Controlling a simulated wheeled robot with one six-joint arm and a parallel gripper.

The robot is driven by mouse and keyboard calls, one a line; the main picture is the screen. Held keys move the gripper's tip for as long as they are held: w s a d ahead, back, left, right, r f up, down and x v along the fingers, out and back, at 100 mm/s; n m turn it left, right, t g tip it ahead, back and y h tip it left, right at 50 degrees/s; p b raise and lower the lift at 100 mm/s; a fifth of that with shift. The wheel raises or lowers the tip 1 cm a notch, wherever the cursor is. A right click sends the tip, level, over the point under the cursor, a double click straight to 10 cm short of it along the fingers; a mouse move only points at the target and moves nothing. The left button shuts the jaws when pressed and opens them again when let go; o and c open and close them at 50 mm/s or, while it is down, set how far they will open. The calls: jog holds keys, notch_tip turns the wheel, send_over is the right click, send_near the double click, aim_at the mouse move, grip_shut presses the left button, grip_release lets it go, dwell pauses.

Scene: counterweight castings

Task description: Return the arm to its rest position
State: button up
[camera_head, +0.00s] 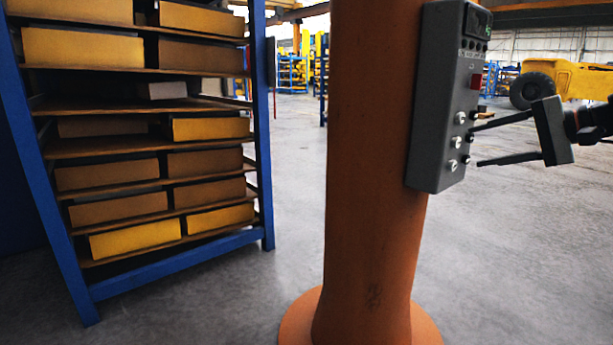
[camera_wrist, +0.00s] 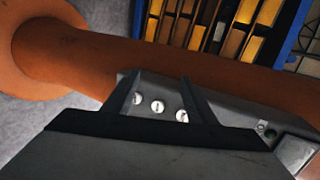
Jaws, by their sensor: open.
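My gripper (camera_head: 474,146) is at the right in the head view, pointing left at the grey control box (camera_head: 440,110) on the orange column (camera_head: 370,200). Its two thin dark fingers are apart, with nothing between them. The fingertips are close to the white knobs on the box's lower front; I cannot tell whether they touch. In the wrist view the gripper (camera_wrist: 157,78) spreads around the knobs (camera_wrist: 157,106) of the box, which lies beyond it. The box also carries a small display and a red button (camera_head: 476,81).
A blue-framed rack (camera_head: 262,130) with yellow and brown boxes stands at the left. The column's round base (camera_head: 300,325) sits on the floor. A yellow machine with a black wheel (camera_head: 533,91) is at the far right. The grey floor (camera_head: 530,270) at lower right is clear.

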jog(key=s+a+f+n+g+h, duration=0.25)
jog(key=s+a+f, duration=0.35)
jog(key=a+f, duration=0.3)
jog(key=s+a+f+n+g+h, duration=0.2)
jog(key=s+f+n+h, duration=0.4)
jog(key=s+f, duration=1.3)
notch_tip(320, 180, down, 4)
jog(key=shift+a+r+n+h, duration=0.1)
jog(key=shift+a+n+h, duration=0.3)
jog(key=shift+a, duration=0.25)
